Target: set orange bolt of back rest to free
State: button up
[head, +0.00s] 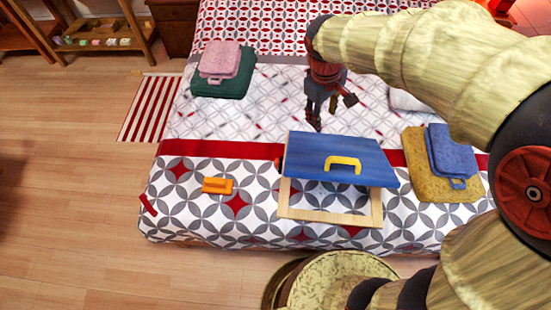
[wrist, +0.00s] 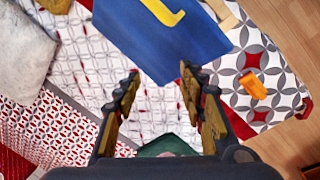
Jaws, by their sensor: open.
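The back rest is a blue panel (head: 325,150) with a yellow handle (head: 343,162), raised at a slant over a pale wooden frame (head: 330,218) on the bed. A small orange-red piece (head: 279,163) sits at the panel's left edge; it may be the bolt, but it is too small to read its setting. A separate orange block (head: 217,186) lies on the bed left of the frame and also shows in the wrist view (wrist: 252,86). My gripper (head: 316,120) is open and empty, pointing down just behind the panel's far edge. The blue panel (wrist: 180,40) lies ahead of the fingers (wrist: 160,82).
Folded pink cloth (head: 219,60) on green cloth (head: 222,82) lies at the bed's left. Folded blue cloth (head: 450,150) on a yellow one (head: 425,185) lies right of the panel.

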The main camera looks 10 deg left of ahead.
jog(key=w+a+f+n+g+h, duration=0.1)
jog(key=w+a+f+n, duration=0.3)
jog(key=a+f, duration=0.55)
jog(key=n+h, duration=0.2)
jog(key=n, duration=0.3)
send_near(276, 161)
jog(key=f, duration=0.1)
jog(key=shift+g, duration=0.3)
jog(key=x, duration=0.2)
jog(key=b+x, duration=0.1)
jog(key=x, duration=0.2)
jog(key=b+x, duration=0.1)
jog(key=x, duration=0.2)
jog(key=shift+w+d, duration=0.2)
jog(key=shift+w, duration=0.15)
grip_shut()
